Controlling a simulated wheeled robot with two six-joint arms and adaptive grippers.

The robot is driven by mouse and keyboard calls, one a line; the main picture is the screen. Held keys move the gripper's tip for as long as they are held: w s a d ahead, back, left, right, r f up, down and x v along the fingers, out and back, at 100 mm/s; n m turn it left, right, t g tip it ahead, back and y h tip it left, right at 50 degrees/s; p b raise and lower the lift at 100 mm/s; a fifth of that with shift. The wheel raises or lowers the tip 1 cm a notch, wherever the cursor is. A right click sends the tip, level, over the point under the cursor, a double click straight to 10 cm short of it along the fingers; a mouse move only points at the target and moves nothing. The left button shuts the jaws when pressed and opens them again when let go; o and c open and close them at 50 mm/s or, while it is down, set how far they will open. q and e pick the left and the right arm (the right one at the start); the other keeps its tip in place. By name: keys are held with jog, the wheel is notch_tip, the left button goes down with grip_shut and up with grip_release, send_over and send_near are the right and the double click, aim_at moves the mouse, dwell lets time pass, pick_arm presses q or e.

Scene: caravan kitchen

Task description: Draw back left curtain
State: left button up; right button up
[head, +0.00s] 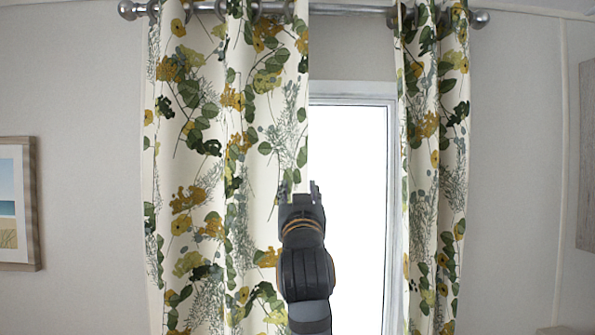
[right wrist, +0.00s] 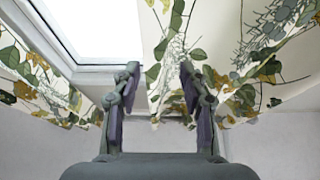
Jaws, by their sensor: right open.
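The left curtain (head: 205,150) is cream with green, yellow and grey leaves and hangs from the rod, covering the left part of the window. My right gripper (head: 300,188) is at the curtain's inner edge, overlapping it in the head view. In the right wrist view, my right gripper (right wrist: 160,85) is open, its fingers apart. The edge of a patterned curtain (right wrist: 165,45) shows between the fingers there. I cannot tell whether the cloth lies inside the jaws or beyond them. My left gripper is not in view.
The metal curtain rod (head: 345,8) runs across the top. The right curtain (head: 437,170) hangs at the window's right side. Bright window glass (head: 345,150) shows between the curtains. A framed picture (head: 32,205) hangs on the left wall.

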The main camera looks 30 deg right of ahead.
aim_at(300, 179)
jog(key=p+x, duration=0.2)
jog(key=x, duration=0.3)
jog(key=shift+d+r, duration=0.1)
jog(key=shift+d, duration=0.1)
jog(key=shift+w+d, duration=0.1)
jog(key=shift+w, duration=0.4)
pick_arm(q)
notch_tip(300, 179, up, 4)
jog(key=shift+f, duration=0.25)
pick_arm(e)
grip_shut()
